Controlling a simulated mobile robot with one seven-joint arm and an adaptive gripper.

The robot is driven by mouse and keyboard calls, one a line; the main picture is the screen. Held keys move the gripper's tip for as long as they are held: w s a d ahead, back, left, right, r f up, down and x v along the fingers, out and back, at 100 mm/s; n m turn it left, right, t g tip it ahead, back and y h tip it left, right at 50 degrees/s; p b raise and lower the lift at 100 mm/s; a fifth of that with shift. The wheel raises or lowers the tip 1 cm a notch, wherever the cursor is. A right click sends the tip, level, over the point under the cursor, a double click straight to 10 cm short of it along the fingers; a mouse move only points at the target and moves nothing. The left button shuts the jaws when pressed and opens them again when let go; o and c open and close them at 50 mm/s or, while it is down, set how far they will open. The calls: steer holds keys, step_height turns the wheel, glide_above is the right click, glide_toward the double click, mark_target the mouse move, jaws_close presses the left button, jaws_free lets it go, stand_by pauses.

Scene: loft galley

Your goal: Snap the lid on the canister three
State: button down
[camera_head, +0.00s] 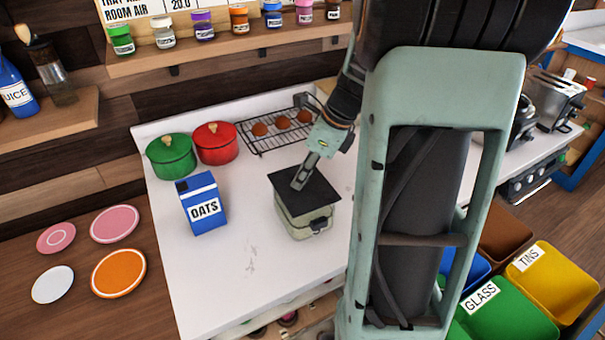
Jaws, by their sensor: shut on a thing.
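The canister (305,223) is a squarish pale cream-green box with a dark clasp on its front, standing upright on the white counter. A flat black square lid (317,194) is over its top and overhangs the rim, turned a little relative to the body. I cannot tell whether the lid is seated or just above the rim. My gripper (299,184) comes down from the upper right and is shut on the lid near its middle. The fingertips hide the spot they grip. No number is readable on the canister.
A blue OATS carton (202,204) stands left of the canister. Green (171,154) and red (215,143) pots and a wire rack (280,130) with brown round items are behind. The white counter (245,265) is clear in front. Spice jars line a shelf (230,53) above.

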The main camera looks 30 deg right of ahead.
stand_by(0.4)
steer(key=c, duration=1.2)
jaws_free()
steer(key=shift+r, duration=0.1)
steer(key=shift+r+p, duration=3.45)
steer(key=shift+p, duration=0.2)
jaws_close()
